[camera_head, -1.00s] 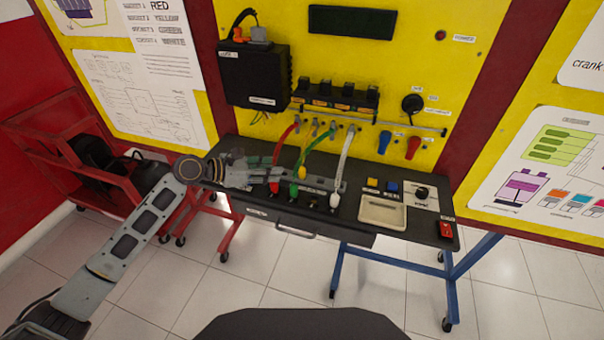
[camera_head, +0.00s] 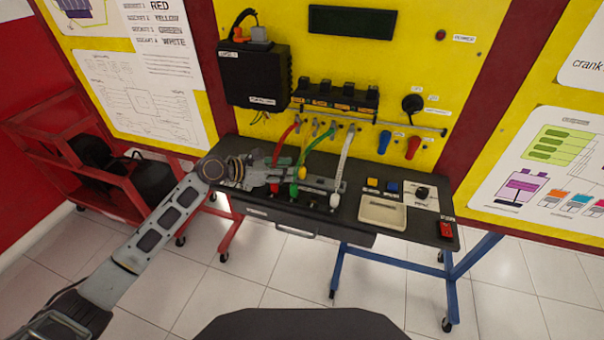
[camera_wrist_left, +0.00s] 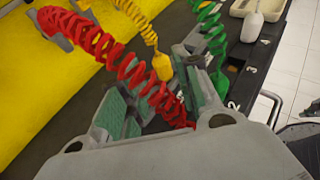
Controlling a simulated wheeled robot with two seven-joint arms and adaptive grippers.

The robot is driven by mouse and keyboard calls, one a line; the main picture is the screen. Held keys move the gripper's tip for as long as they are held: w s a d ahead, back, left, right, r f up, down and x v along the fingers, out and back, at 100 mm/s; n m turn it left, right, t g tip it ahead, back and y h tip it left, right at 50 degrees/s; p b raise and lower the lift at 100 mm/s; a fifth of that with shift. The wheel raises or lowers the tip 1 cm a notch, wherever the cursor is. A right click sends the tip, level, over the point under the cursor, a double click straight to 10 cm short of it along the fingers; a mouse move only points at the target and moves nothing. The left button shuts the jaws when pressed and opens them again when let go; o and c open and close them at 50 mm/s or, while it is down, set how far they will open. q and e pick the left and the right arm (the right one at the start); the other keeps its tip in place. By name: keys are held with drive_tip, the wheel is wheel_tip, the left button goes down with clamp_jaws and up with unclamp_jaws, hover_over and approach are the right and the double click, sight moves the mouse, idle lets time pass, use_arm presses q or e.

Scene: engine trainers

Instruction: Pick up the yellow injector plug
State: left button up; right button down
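My left gripper (camera_head: 293,175) is low over the bench at the plug. In the left wrist view its fingers (camera_wrist_left: 158,84) are spread apart, with the yellow plug near the gap between their tips. I cannot tell whether either finger touches it. A red coiled cable (camera_wrist_left: 98,45) runs down between the fingers, close to the pads.
A green plug (camera_wrist_left: 220,82) sits right beside the right finger. A white plug (camera_head: 334,200) stands farther right. A beige tray (camera_head: 383,213) and buttons lie on the bench's right side. The yellow panel (camera_head: 440,80) rises behind.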

sight(302, 173)
use_arm(q)
drive_tip(key=x, duration=0.3)
drive_tip(key=shift+w+d+f, duration=0.15)
drive_tip(key=shift+d, duration=0.2)
drive_tip(key=shift+w, duration=0.1)
use_arm(e)
drive_tip(key=shift+w+d, duration=0.1)
drive_tip(key=shift+w, duration=0.7)
use_arm(q)
drive_tip(key=shift+c, duration=0.5)
drive_tip(key=c, duration=0.5)
use_arm(e)
drive_tip(key=shift+s, duration=0.7)
